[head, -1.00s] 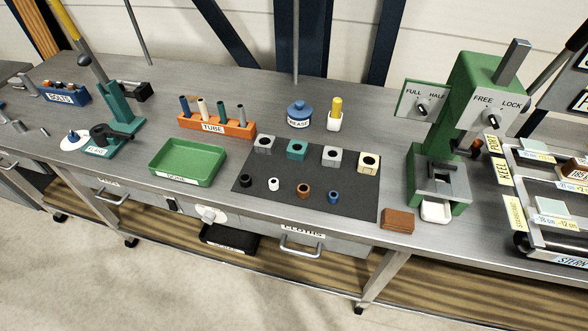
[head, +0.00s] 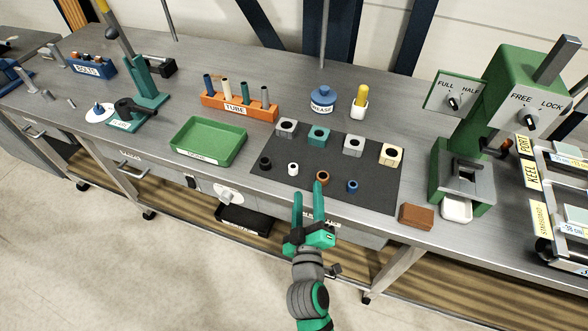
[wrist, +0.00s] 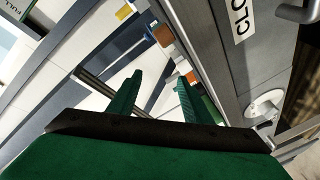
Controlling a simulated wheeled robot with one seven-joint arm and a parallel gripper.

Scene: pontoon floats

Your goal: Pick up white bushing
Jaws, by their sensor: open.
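The white bushing (head: 293,169) stands on the dark mat (head: 338,190), in the front row between the black bushing (head: 265,163) and the brown bushing (head: 322,178). The blue bushing (head: 352,186) is at the right end of that row. My gripper (head: 308,190) is open and empty, at the front edge of the bench, a little right of the white bushing and in front of it. Its green fingers also show in the wrist view (wrist: 158,90). I cannot make out the white bushing for certain in the wrist view.
Square blocks with holes, grey (head: 287,127), teal (head: 318,135), another grey (head: 353,145) and cream (head: 390,154), stand behind the bushings. A green tray (head: 208,160) lies left of the mat. A brown block (head: 416,216) and a green press (head: 462,170) stand to the right.

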